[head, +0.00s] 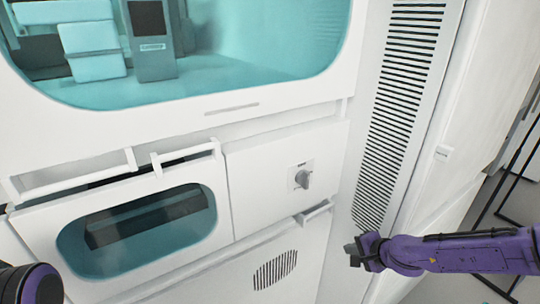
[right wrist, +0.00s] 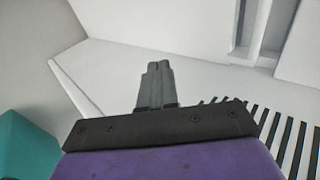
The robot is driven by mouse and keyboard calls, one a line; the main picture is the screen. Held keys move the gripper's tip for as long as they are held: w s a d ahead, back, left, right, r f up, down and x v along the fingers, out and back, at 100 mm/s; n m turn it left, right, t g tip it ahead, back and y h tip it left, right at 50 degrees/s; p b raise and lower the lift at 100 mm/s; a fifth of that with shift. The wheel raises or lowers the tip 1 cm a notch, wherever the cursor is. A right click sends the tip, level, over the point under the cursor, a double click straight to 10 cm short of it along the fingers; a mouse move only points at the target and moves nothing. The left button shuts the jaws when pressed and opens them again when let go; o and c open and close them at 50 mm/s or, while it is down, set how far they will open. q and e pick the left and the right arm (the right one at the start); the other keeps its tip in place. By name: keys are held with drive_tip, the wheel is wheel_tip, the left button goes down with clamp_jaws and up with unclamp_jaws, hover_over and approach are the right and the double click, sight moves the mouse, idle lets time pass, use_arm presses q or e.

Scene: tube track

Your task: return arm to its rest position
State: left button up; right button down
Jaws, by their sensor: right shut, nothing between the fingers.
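My right gripper (head: 354,252) is at the end of the purple arm that comes in from the right in the head view. It is in front of the lower right part of the white cabinet, below the dark vent slots. In the right wrist view its two dark fingers (right wrist: 154,84) are together with nothing between them. White panels lie beyond the fingertips. Only a dark, rounded part of my left arm shows at the bottom left of the head view; the left gripper is not in view.
A large teal window (head: 235,82) is above. A vertical vent panel (head: 379,166) stands right. Black frame bars (head: 507,180) are at the far right.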

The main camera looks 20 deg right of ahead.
drive_tip(key=s+a+f+n+g+h+p, duration=0.1)
drive_tip(key=s+a+f+n+g, duration=0.1)
drive_tip(key=s, duration=0.7)
drive_tip(key=s+a+f+n+g+h+p, duration=0.1)
drive_tip(key=s+a+f+n+g+h, duration=0.1)
drive_tip(key=s+f, duration=0.5)
drive_tip(key=s+a+f+n+g+h+p, duration=0.2)
drive_tip(key=s+a+f+n, duration=0.1)
drive_tip(key=s, duration=0.9)
drive_tip(key=shift+s+a+f+n, duration=0.2)
drive_tip(key=shift+a+f+n, duration=0.2)
drive_tip(key=shift+f+n, duration=0.5)
drive_tip(key=shift+r, duration=0.1)
